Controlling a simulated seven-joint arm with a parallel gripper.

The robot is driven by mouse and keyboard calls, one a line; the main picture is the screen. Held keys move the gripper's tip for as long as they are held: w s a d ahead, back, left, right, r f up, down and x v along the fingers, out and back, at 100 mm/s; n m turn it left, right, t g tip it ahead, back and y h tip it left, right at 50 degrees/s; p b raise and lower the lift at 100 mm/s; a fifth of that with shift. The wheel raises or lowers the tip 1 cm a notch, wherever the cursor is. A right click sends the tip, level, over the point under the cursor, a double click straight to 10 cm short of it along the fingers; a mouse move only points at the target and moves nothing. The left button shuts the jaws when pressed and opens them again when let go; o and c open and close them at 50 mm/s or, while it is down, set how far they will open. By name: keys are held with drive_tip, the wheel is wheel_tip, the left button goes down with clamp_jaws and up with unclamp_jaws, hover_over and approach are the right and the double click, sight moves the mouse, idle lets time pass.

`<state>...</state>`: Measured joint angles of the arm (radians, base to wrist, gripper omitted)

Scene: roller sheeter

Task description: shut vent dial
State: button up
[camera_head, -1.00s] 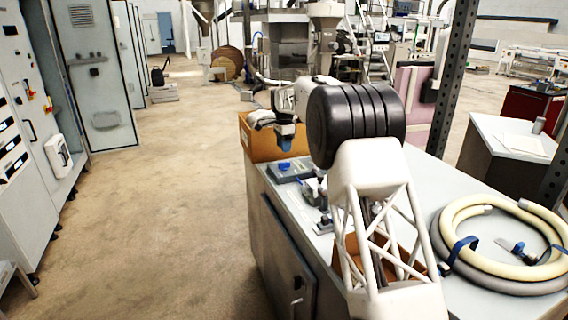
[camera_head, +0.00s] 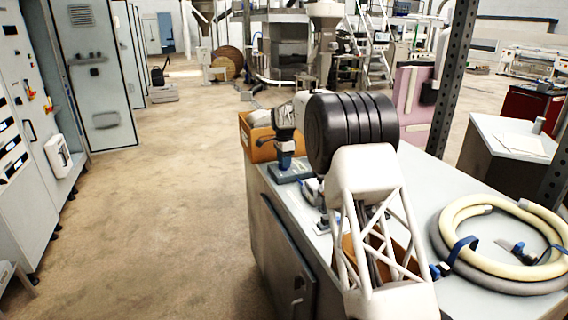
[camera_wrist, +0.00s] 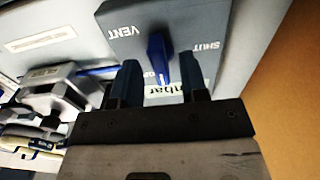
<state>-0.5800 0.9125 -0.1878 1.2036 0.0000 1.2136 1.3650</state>
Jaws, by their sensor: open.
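The vent dial (camera_wrist: 157,55) is a blue lever knob on a dark grey panel (camera_wrist: 190,25) in the wrist view. The words VENT and SHUT are on the panel to its left and right. A third label below is partly hidden by my fingers. The lever stands nearly upright in the picture, between the two dark blue fingers of my gripper (camera_wrist: 159,63). The fingers are open, with a gap visible on each side of the lever. In the head view my gripper (camera_head: 285,161) is low over the panel box (camera_head: 294,176), and the dial is hidden.
An orange-brown bin (camera_head: 262,150) stands behind the panel at the bench's far end. Other grey fittings (camera_wrist: 60,95) lie left of the panel in the wrist view. A coiled cream and grey hose (camera_head: 490,285) lies on the right of the bench top (camera_head: 425,185).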

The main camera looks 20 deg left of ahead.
drive_tip(key=shift+f, duration=0.45)
drive_tip(key=shift+c, duration=0.4)
clamp_jaws()
